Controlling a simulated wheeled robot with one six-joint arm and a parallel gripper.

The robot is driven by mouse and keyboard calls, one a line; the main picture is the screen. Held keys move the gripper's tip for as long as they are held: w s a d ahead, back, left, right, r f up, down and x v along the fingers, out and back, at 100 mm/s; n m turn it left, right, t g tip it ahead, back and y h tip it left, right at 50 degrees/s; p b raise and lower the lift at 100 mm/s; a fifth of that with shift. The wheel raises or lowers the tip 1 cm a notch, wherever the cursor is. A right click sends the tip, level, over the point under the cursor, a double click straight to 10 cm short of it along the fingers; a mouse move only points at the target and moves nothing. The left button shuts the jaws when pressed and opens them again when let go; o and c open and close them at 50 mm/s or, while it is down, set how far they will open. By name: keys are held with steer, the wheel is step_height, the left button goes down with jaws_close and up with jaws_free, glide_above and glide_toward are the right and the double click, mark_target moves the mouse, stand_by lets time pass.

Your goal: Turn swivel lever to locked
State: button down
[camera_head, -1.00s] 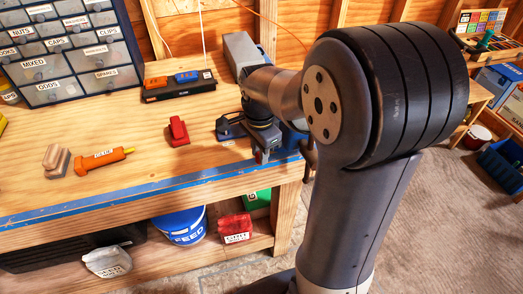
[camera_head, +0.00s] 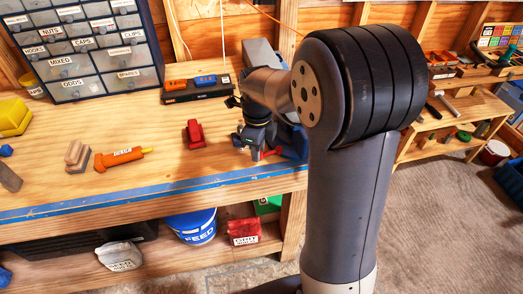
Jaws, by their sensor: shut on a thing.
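A blue vise (camera_head: 292,143) stands at the right front corner of the wooden bench, mostly behind my arm. My gripper (camera_head: 256,156) points down beside the vise's left side, low over the bench top. A small red piece (camera_head: 270,153) shows right at its fingertips and seems to be the end of the swivel lever. The jaws are shut on it as far as I can tell; the fingers and wrist hide most of the lever. I cannot read any locked mark or the lever's exact angle.
A red object (camera_head: 194,133) stands just left of my gripper. A drawer cabinet (camera_head: 92,45) stands at the back. The bench's middle front is clear.

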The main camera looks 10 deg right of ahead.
steer(key=shift+w+a+f+m, duration=0.1)
steer(key=shift+w+f+m, duration=0.15)
steer(key=shift+m, duration=0.35)
steer(key=shift+w+f+m, duration=0.1)
steer(key=shift+w+m, duration=0.15)
steer(key=shift+m, duration=0.35)
steer(key=c, duration=1.2)
jaws_free()
steer(key=shift+c, duration=0.2)
steer(key=shift+o, duration=0.2)
steer(key=shift+w, duration=0.3)
step_height(320, 180, up, 11)
steer(key=shift+w+f, duration=0.1)
step_height(320, 180, down, 10)
steer(key=shift+f+p, duration=0.15)
steer(key=shift+p, duration=0.15)
steer(key=shift+s, duration=0.2)
